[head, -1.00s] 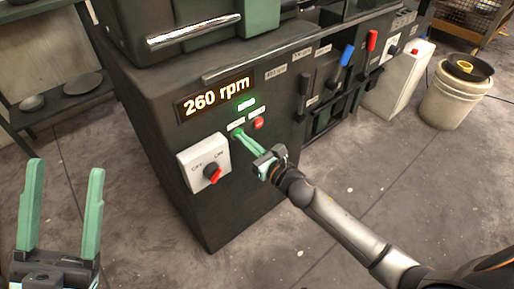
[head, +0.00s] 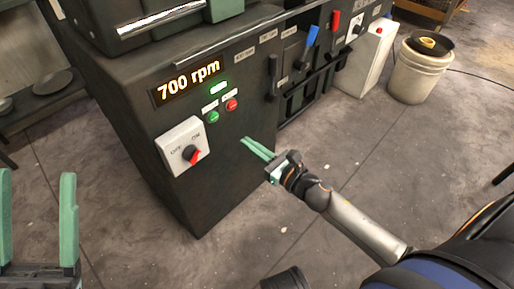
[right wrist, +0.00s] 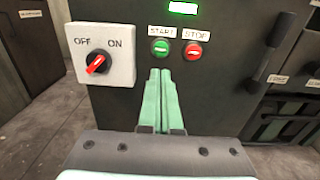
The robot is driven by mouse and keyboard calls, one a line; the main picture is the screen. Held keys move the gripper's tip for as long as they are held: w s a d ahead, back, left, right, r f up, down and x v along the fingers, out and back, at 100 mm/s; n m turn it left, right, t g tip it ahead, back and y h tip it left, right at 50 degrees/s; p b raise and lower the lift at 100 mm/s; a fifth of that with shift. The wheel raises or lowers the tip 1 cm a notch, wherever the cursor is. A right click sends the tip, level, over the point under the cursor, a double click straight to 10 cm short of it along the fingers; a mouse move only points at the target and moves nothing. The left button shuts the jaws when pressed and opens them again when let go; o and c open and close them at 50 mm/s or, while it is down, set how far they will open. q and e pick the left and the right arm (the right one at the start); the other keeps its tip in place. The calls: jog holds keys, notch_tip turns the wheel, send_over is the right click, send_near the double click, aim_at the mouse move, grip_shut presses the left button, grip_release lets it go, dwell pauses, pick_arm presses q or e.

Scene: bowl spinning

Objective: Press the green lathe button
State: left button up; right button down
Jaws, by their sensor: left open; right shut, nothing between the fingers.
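The green button (head: 213,117) sits on the dark front panel of the lathe (head: 185,205), under a white label. In the right wrist view the green button (right wrist: 160,47) is under the START label, left of the red STOP button (right wrist: 193,50). The display (head: 187,83) reads 700 rpm, and a green light (head: 218,87) glows below it. My right gripper (head: 244,140) is shut and empty, its tips below and to the right of the green button and apart from it. My left gripper (head: 36,178) is open and empty at the lower left, away from the panel.
A white switch box (head: 183,145) with a red OFF/ON knob is left of the buttons. A blue lever (head: 312,36) and a red lever (head: 335,19) stand farther right. A white bucket (head: 410,78) stands on the floor. Open floor lies before the lathe.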

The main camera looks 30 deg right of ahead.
jog(key=shift+v, duration=1.05)
